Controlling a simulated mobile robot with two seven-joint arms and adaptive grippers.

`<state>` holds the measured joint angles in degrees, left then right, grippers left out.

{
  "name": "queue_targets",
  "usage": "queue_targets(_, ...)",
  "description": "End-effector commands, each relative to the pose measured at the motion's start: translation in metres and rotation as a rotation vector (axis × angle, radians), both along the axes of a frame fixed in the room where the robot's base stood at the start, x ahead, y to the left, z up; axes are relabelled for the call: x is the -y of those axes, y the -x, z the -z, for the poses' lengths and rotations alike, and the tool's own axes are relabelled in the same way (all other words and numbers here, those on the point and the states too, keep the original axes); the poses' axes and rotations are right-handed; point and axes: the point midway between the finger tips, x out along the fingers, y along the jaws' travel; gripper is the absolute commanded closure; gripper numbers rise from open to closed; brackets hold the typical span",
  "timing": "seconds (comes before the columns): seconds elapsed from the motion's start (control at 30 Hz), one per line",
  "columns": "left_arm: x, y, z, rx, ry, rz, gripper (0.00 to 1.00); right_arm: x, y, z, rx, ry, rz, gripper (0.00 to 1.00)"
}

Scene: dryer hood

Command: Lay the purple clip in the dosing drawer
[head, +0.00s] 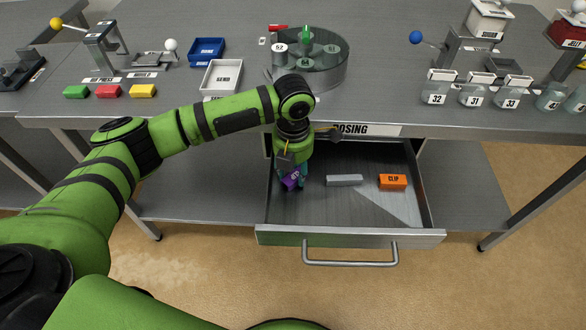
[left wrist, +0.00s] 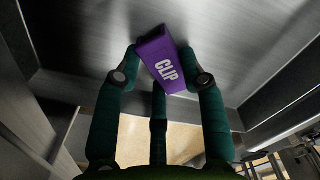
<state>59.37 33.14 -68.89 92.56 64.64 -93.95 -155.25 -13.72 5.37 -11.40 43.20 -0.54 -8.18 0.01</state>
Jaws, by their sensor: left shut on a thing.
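The purple clip (head: 291,181) is between the fingers of my left gripper (head: 294,178), low inside the open dosing drawer (head: 350,238) at its left side. In the left wrist view the purple clip (left wrist: 162,58), labelled CLIP, is pinched between the fingertips of my left gripper (left wrist: 165,68), tilted. The drawer floor is close behind it; I cannot tell whether the clip touches it. The drawer is pulled out below the DOSING label (head: 365,129). My right gripper is not in view.
An orange clip (head: 393,182) and a grey block (head: 344,180) lie in the drawer, right of my gripper. The drawer handle (head: 350,262) sticks out in front. On the counter above are a round carousel (head: 330,75), a white tray (head: 222,77) and labelled jars (head: 475,92).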

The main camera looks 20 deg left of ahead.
Motion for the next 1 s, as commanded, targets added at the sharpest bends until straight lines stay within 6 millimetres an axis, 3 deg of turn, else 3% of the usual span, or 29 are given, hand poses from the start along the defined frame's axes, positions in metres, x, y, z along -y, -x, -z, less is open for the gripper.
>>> queue_targets(0.03, 0.000, 0.001, 0.002, -0.002, -0.001, 0.000, 0.75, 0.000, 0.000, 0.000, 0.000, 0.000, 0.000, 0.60)
queue_targets(0.07, 0.000, 0.000, 0.003, -0.002, -0.001, 0.000, 0.55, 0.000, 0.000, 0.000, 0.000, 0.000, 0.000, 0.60)
queue_targets(0.1, 0.000, 0.000, 0.002, -0.002, -0.001, 0.000, 0.49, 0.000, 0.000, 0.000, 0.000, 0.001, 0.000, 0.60)
queue_targets(0.47, 0.000, 0.000, -0.001, 0.001, 0.000, 0.000, 0.49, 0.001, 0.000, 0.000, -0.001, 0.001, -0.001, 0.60)
queue_targets(0.63, 0.000, -0.001, -0.025, 0.003, 0.001, 0.000, 0.49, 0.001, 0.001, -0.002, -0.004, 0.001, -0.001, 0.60)
queue_targets(1.0, 0.000, 0.000, -0.101, 0.002, 0.000, 0.000, 0.49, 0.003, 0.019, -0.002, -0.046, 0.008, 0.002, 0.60)
